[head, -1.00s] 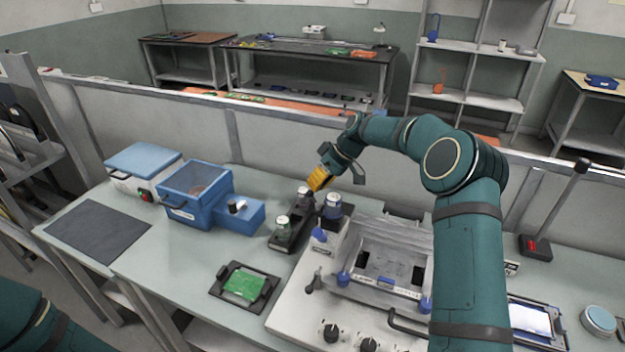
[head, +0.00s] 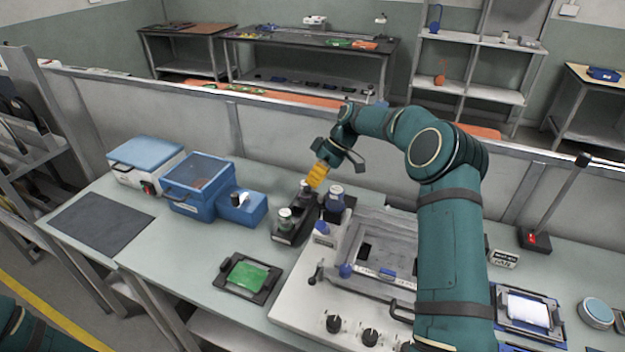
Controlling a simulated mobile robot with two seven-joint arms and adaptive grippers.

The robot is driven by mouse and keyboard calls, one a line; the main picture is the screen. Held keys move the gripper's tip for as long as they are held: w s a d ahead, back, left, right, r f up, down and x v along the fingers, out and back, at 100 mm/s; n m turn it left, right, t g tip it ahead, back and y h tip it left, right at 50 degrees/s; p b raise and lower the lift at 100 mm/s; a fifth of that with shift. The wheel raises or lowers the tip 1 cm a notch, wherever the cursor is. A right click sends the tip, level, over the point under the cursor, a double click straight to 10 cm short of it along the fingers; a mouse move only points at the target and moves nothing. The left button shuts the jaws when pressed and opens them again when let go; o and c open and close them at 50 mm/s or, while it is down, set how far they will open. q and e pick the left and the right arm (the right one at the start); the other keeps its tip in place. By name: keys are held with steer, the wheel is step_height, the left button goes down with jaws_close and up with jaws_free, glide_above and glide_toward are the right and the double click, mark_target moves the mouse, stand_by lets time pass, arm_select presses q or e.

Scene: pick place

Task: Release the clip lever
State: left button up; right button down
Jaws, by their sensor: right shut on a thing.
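My right gripper (head: 322,166) reaches in from the right above the back of the bench. It is shut on a small ribbed yellow piece (head: 317,176), which points down and a little left. The piece is just above or against a dark-capped bottle (head: 306,190) at the back of a black stand (head: 283,238); I cannot tell if they touch. I cannot make out which part is the clip lever, or whether the yellow piece belongs to it. Of my left arm only a teal link shows at the lower left; its gripper is out of view.
A blue-capped bottle (head: 335,196) stands right of the stand. A blue box with a clear lid (head: 198,182) is to the left. A green board in a black holder (head: 247,277) lies in front. A pale machine with a tray (head: 300,300) fills the right, partly behind my right arm.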

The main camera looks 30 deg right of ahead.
steer(key=shift+s, duration=0.15)
steer(key=shift+r, duration=0.1)
steer(key=v, duration=1.2)
stand_by(0.4)
